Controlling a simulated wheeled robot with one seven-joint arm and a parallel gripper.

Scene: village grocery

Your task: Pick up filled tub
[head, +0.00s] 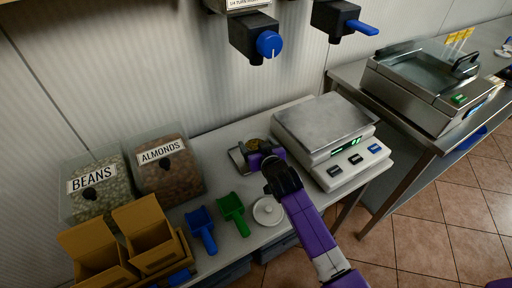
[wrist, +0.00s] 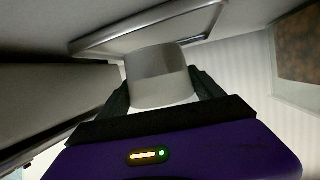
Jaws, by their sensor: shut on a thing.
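The tub is a small pale grey, round container. In the wrist view the tub (wrist: 158,76) stands between the two dark fingers of my gripper (wrist: 162,90), which is shut on its sides. In the head view my purple gripper (head: 264,158) is at the counter, left of the scale, and mostly hides the tub. A bit of brownish-yellow content (head: 254,143) shows just beyond it. A grey metal tray-like piece (head: 238,158) lies right beside the gripper. I cannot tell whether the tub touches the surface under it.
A scale (head: 322,125) with a lit green display stands close on the right. A white round lid (head: 267,211), a green scoop (head: 233,211) and a blue scoop (head: 202,228) lie in front-left. Bins of almonds (head: 168,180) and beans (head: 97,192) stand left. Dispensers (head: 256,40) hang above.

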